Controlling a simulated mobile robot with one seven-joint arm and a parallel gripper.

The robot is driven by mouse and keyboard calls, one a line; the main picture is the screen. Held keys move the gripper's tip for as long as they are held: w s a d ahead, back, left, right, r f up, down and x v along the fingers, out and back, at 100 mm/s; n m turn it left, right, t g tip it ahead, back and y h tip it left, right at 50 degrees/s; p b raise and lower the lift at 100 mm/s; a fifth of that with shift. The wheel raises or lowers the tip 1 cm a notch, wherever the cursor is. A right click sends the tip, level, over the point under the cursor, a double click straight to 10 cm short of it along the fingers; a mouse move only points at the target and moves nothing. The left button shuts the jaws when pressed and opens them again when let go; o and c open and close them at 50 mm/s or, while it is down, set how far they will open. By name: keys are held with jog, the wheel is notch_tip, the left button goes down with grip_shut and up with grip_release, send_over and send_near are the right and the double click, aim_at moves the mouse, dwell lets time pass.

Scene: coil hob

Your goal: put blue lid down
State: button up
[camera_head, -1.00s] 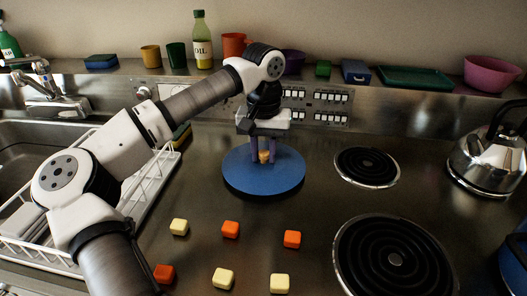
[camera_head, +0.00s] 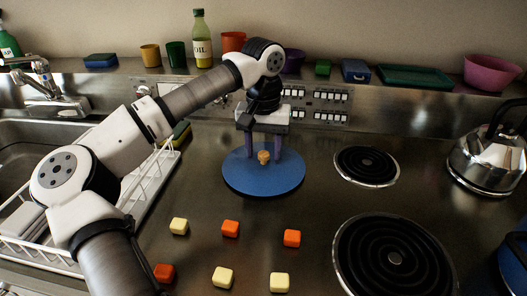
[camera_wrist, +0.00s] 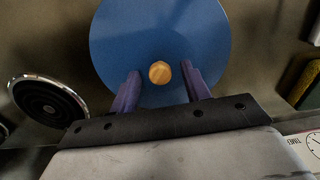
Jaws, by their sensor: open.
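The blue lid (camera_head: 262,181) is a flat round disc with a wooden knob (camera_head: 263,157) at its centre. It lies flat on the steel counter, left of the coil burners. My gripper (camera_head: 264,157) is open, its purple fingers spread on either side of the knob and apart from it. In the wrist view the blue lid (camera_wrist: 160,35) fills the top middle, and the knob (camera_wrist: 159,72) sits between the two fingertips of my gripper (camera_wrist: 161,76) with a gap on each side.
Two coil burners (camera_head: 366,166) (camera_head: 394,257) lie to the right, with a steel kettle (camera_head: 487,158) beyond. Several yellow and orange blocks (camera_head: 230,229) lie in front of the lid. A white dish rack (camera_head: 150,190) stands left. A shelf with cups and a bottle (camera_head: 202,40) runs behind.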

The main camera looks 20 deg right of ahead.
aim_at(263, 154)
notch_tip(263, 154, up, 11)
dwell(0.3)
